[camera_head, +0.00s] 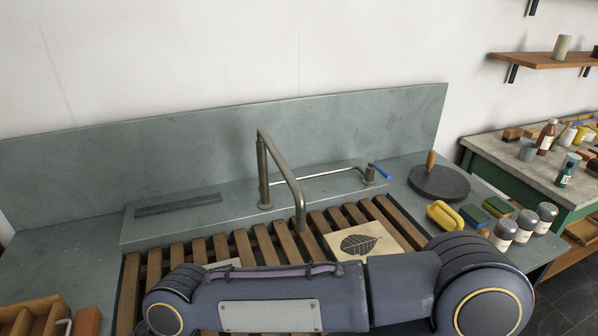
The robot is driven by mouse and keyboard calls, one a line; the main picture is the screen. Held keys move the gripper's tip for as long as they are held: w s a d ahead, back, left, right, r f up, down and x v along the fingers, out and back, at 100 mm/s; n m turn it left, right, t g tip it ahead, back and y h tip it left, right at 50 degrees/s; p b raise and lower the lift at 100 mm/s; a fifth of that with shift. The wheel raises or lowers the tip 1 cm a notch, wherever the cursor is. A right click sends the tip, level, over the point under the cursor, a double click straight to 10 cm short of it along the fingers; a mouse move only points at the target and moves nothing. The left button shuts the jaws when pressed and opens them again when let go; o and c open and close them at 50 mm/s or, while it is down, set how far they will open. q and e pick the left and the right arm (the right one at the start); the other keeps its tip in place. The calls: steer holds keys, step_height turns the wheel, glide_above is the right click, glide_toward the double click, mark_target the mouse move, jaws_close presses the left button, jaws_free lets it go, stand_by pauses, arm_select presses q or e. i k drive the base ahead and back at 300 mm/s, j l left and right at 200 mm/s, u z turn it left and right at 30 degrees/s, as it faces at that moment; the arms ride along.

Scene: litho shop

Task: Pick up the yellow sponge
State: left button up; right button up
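A yellow sponge (445,214), rounded and oblong, lies on the right part of the grey-green sink counter. A section of my arm stretches across the bottom of the view, in front of the slatted rack and below the yellow sponge. No gripper shows in the view, so I cannot see how either one stands relative to the sponge.
Several labelled jars (524,226) stand right of the sponges, and a dark round disc with a wooden handle (440,183) sits behind. A cluttered bench (507,150) is at right.

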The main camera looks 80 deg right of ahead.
mark_target(496, 207)
steer(key=z, duration=4.15)
